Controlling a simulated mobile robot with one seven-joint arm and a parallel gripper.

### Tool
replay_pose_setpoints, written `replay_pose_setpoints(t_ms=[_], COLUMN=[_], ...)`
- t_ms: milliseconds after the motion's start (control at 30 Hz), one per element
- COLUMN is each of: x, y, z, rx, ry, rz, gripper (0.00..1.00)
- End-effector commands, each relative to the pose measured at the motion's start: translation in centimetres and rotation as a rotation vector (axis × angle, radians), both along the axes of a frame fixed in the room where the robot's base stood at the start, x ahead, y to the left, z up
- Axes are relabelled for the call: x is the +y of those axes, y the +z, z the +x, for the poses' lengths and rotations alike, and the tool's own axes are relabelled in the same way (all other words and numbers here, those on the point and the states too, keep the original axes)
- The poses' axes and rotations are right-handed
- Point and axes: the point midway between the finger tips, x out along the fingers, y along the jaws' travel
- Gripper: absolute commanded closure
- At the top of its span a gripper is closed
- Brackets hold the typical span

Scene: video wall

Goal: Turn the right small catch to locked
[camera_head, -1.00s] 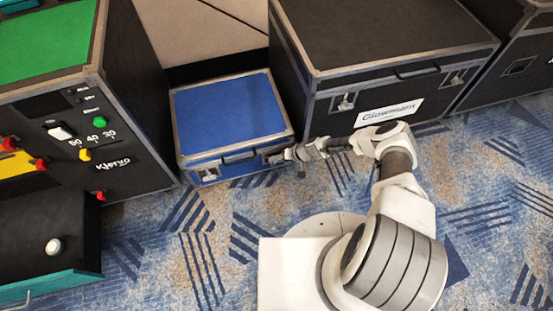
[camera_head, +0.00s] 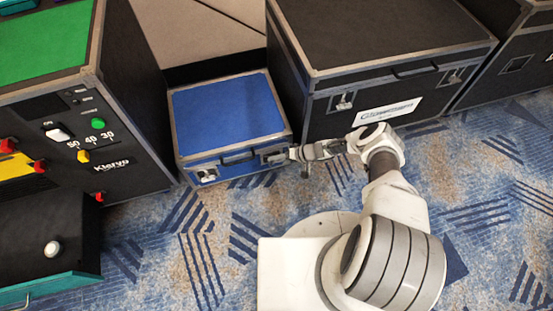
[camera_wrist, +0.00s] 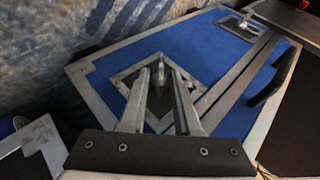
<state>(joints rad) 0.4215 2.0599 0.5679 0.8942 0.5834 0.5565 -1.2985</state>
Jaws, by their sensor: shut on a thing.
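The small blue case (camera_head: 228,108) with grey metal edges stands on the carpet. Its right small catch (camera_wrist: 158,84) sits in a square metal plate on the blue front, seen in the wrist view. My gripper (camera_head: 288,155) is at this catch, with its two fingers (camera_wrist: 165,78) on either side of the catch's raised part, shut on it. The fingers partly hide the catch, and I cannot tell its exact turn angle. The left small catch (camera_head: 207,175) is apart from the gripper; it also shows in the wrist view (camera_wrist: 238,26).
A black handle (camera_head: 238,158) lies between the catches. A larger black case (camera_head: 385,100) stands close on the right. A black console (camera_head: 135,140) with an open drawer (camera_head: 50,245) stands on the left. Patterned carpet (camera_head: 215,225) in front is clear.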

Motion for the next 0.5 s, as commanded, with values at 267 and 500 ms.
replay_pose_setpoints(t_ms=[267,500], x=[-0.06,-0.04], y=[0.02,0.01], z=[0.12,0.08], rx=[-0.001,0.0], ry=[-0.002,-0.002], rz=[-0.001,-0.001], gripper=[1.0,0.61])
